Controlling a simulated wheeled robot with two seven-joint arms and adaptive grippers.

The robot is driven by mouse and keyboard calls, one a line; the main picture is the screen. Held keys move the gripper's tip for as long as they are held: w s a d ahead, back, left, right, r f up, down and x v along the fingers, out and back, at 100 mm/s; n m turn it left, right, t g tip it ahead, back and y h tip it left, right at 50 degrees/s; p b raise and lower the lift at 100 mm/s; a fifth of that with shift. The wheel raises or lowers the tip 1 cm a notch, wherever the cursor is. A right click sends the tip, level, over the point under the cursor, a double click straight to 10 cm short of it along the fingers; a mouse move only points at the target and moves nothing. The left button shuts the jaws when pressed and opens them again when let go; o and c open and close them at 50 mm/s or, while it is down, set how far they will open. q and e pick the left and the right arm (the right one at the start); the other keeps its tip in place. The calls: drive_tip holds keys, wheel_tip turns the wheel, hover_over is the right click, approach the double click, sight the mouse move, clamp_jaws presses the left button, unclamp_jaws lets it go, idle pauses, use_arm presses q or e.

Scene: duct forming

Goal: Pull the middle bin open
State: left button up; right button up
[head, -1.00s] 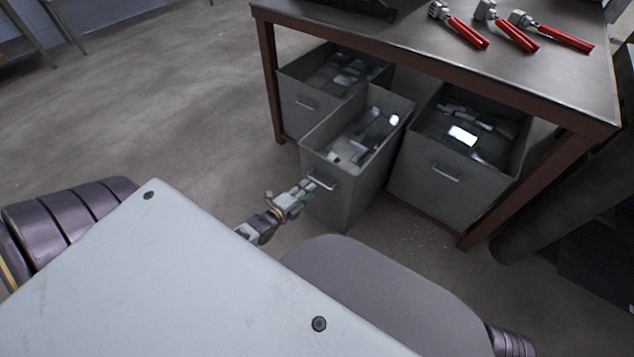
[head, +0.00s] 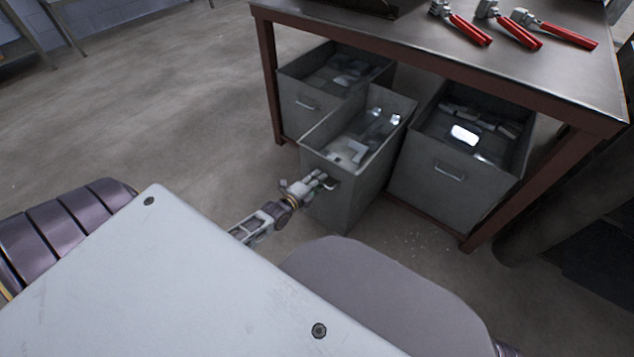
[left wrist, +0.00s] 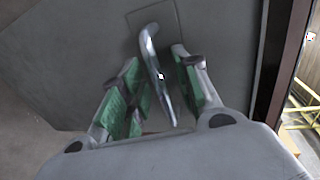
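The middle bin (head: 345,205) is a grey metal box with metal pieces inside, standing out past the table's front edge between two other bins. Its bar handle (left wrist: 157,72) is on the front face. My left gripper (head: 322,181) is at this handle. In the left wrist view the gripper (left wrist: 155,92) is open, with its green-padded fingers on either side of the handle. My right gripper is not in view.
A left bin (head: 305,105) and a right bin (head: 445,180) stand under the metal table (head: 400,22). Red-handled tools (head: 515,32) lie on top. A dark round pipe (head: 545,210) stands at the right. The floor at left is clear.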

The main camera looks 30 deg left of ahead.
sight(328, 169)
use_arm(q)
clamp_jaws()
idle(0.3)
drive_tip(key=shift+r+x, duration=0.25)
drive_tip(key=shift+x, duration=0.95)
drive_tip(key=shift+r+x, duration=0.25)
drive_tip(key=shift+x, duration=0.95)
drive_tip(key=shift+r+x, duration=0.25)
drive_tip(key=shift+x, duration=1)
drive_tip(key=shift+w+a, duration=0.1)
drive_tip(key=shift+w, duration=0.05)
unclamp_jaws()
drive_tip(key=shift+s, duration=0.2)
